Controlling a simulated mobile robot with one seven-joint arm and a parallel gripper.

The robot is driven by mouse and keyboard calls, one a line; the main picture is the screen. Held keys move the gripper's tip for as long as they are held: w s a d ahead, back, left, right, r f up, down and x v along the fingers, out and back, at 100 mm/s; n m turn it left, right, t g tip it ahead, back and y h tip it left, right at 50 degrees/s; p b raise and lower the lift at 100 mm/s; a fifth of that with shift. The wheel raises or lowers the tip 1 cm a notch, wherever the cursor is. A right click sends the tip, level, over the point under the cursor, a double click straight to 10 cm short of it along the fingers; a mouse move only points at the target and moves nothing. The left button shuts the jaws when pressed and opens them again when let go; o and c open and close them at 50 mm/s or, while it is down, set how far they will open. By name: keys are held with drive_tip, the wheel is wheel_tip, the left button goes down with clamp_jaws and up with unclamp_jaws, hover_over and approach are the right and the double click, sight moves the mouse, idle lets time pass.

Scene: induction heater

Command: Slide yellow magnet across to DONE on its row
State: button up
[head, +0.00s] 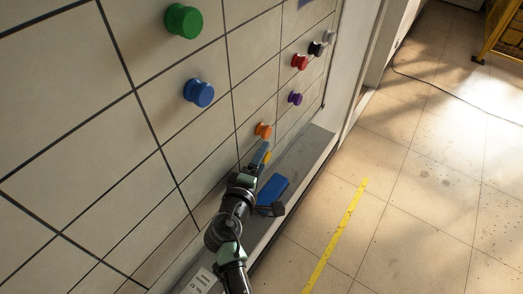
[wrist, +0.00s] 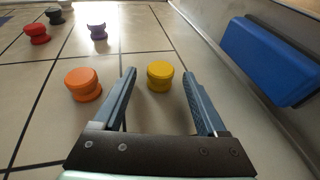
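The yellow magnet (wrist: 160,76) sits on the white gridded board (wrist: 45,130), in the lowest row near the ledge. In the wrist view it stands between and slightly beyond the fingertips of my gripper (wrist: 158,78). My gripper is open, with one finger on each side of the magnet and a visible gap to both. Any lettering for DONE is not visible.
An orange magnet (wrist: 83,84) sits just left of my left finger. Purple (wrist: 97,31), red (wrist: 37,33) and black (wrist: 55,16) magnets are farther along. Blue (head: 199,93) and green (head: 184,21) magnets sit at the left. A blue eraser-like block (head: 272,190) lies on the ledge (head: 312,146).

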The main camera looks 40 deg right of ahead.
drive_tip(key=shift+s, duration=0.1)
drive_tip(key=b+v, duration=0.2)
drive_tip(key=v, duration=1.1)
